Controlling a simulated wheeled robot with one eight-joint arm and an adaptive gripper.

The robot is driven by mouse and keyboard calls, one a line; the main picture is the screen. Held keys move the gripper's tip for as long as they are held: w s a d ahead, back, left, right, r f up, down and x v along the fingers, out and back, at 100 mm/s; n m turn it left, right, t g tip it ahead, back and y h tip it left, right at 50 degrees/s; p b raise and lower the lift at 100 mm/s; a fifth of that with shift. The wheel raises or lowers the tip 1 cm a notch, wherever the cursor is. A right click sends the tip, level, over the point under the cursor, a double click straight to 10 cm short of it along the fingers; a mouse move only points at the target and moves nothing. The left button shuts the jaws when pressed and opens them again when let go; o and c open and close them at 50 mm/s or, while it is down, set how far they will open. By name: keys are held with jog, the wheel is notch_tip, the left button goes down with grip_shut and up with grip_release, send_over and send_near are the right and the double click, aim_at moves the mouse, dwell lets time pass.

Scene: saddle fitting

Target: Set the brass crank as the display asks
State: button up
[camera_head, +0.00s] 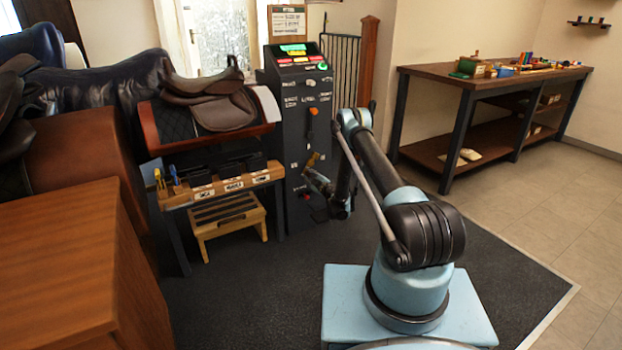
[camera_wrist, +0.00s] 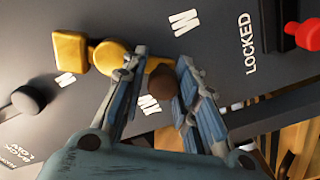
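The brass crank (camera_wrist: 106,56) sits on the dark control panel in the wrist view, with a square gold block at its left end and a brown knob (camera_wrist: 163,83) at its right end. It also shows small in the head view (camera_head: 313,159). My gripper (camera_wrist: 160,67) is open, with its fingers on either side of the knob. The left finger overlaps the crank's arm in the picture. I cannot tell whether either finger touches it. The green display (camera_head: 293,47) is on top of the dark cabinet (camera_head: 297,110); its text is too small to read.
A red knob (camera_wrist: 309,34) beside the word LOCKED and a black knob (camera_wrist: 28,100) flank the crank. A saddle on a stand (camera_head: 215,105), a label rack (camera_head: 222,185) and a wooden step stool (camera_head: 230,219) stand left of the cabinet. A workbench (camera_head: 480,75) stands at right.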

jog(key=shift+o, duration=1)
jog(key=shift+a, duration=0.15)
jog(key=shift+r, duration=0.1)
